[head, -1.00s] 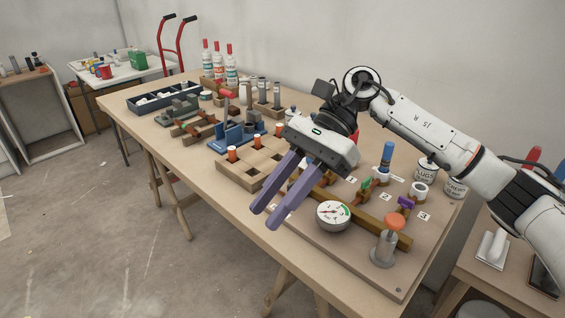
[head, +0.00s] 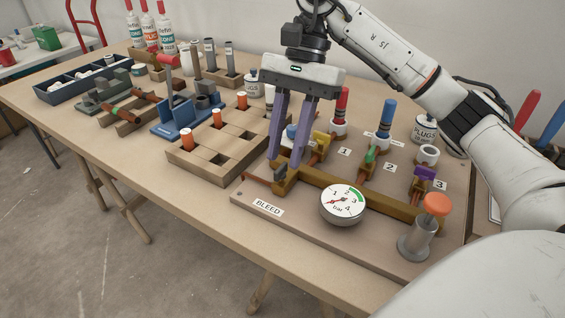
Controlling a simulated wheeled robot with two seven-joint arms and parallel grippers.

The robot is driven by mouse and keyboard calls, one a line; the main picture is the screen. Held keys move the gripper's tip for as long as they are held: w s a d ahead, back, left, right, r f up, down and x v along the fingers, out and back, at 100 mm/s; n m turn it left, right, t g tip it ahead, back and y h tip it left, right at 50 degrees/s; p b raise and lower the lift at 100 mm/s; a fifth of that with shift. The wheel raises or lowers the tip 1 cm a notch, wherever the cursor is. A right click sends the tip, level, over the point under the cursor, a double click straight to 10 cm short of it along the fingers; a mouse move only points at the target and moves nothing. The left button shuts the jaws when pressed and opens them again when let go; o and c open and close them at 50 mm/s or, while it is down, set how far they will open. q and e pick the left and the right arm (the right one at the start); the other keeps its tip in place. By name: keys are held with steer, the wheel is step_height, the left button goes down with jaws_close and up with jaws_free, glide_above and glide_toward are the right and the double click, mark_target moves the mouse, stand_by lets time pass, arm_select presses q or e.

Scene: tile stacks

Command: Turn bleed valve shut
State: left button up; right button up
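The bleed valve (head: 280,174) is a small dark grey handle at the left end of the brass pipe (head: 385,207), behind the BLEED label (head: 268,208). A copper stub (head: 256,178) sticks out to its left. My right gripper (head: 284,162) points down with its two purple fingers apart. The fingertips are just above and around the bleed handle; I cannot tell whether they touch it. A round pressure gauge (head: 342,203) stands on the board in front of the pipe. My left gripper is not in view.
Yellow (head: 321,142), green (head: 371,155) and purple (head: 425,173) valve handles stand on branches numbered 1 to 3. An orange-topped pump (head: 437,205) stands at the board's right. A wooden grid tray (head: 205,172) lies close to the left of the board.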

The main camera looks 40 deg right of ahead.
mark_target(281, 171)
steer(key=shift+x, duration=1.1)
jaws_close()
